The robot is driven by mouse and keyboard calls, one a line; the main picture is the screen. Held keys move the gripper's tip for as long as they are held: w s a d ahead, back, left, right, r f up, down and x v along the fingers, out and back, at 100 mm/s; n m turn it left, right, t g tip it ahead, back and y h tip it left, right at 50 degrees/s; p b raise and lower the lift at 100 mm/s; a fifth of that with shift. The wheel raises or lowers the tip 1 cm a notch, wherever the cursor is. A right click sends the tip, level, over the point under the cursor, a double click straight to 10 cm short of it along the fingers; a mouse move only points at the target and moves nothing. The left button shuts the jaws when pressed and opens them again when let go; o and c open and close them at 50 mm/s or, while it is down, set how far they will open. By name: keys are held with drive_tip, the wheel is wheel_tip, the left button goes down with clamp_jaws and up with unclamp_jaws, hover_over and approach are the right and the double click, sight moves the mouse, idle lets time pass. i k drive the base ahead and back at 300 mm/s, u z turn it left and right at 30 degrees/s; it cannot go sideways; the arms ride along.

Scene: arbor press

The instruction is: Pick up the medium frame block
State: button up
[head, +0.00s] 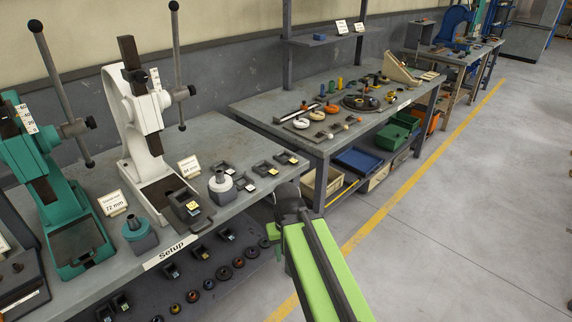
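Several small dark frame blocks lie on the setup bench to the right of the white press. One is near the bench's front (246,184), one is further back (265,169), and one is near the right end (285,158). They carry small labels that are too small to read, so I cannot tell which is the medium one. My green arm reaches in from the bottom and ends in a dark joint near the bench's right corner. My gripper's fingers do not show.
The white press (147,125) and the green press (60,190) stand on the setup bench (220,207). A grey-white round piece (221,186) stands near the blocks. More parts lie on the shelf below. A second bench (250,108) is behind; the right floor is clear.

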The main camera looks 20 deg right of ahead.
sight(271, 170)
drive_tip(key=u, duration=0.35)
drive_tip(key=k, duration=0.55)
drive_tip(key=u, duration=0.6)
drive_tip(key=i, duration=1)
drive_tip(key=u, duration=0.05)
